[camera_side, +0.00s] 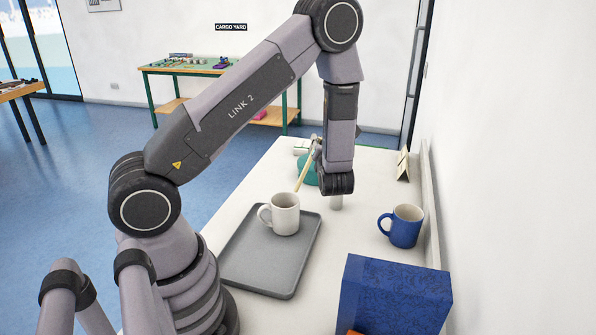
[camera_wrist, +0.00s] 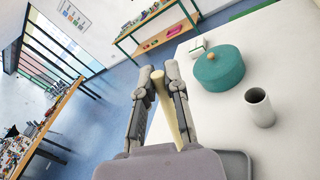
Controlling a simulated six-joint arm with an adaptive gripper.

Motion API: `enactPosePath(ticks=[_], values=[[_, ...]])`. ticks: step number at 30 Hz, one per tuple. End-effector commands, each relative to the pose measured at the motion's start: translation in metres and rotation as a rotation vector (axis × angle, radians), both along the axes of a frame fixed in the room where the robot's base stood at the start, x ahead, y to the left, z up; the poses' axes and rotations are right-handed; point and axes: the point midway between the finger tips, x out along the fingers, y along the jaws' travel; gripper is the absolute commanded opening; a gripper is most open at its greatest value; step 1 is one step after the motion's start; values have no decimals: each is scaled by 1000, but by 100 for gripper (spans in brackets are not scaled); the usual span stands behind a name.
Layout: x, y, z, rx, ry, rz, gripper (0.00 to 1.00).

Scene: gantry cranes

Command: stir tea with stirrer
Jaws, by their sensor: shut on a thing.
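My gripper (camera_side: 317,152) is shut on the stirrer (camera_side: 303,177), a pale wooden stick. In the side view the stirrer slants down and left, its lower end by the far rim of the white mug (camera_side: 285,215). I cannot tell whether the tip is inside the mug. The mug stands upright on a grey tray (camera_side: 262,279), handle to the left; its contents are hidden. In the wrist view the stirrer (camera_wrist: 167,108) lies between the two fingers of my gripper (camera_wrist: 158,84).
A blue mug (camera_side: 402,227) and a blue patterned box (camera_side: 395,297) stand to the right. A teal lidded pot (camera_wrist: 219,70) and a white cylinder (camera_wrist: 260,108) stand on the white table.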

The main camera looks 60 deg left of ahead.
Motion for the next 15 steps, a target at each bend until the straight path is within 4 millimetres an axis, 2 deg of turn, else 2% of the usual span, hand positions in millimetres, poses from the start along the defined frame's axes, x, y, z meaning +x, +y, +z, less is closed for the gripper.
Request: enactPosePath(ticks=[3, 15], values=[[6, -2, -9, 0, 1, -1, 0], [-7, 2, -40, 0, 3, 0, 0]])
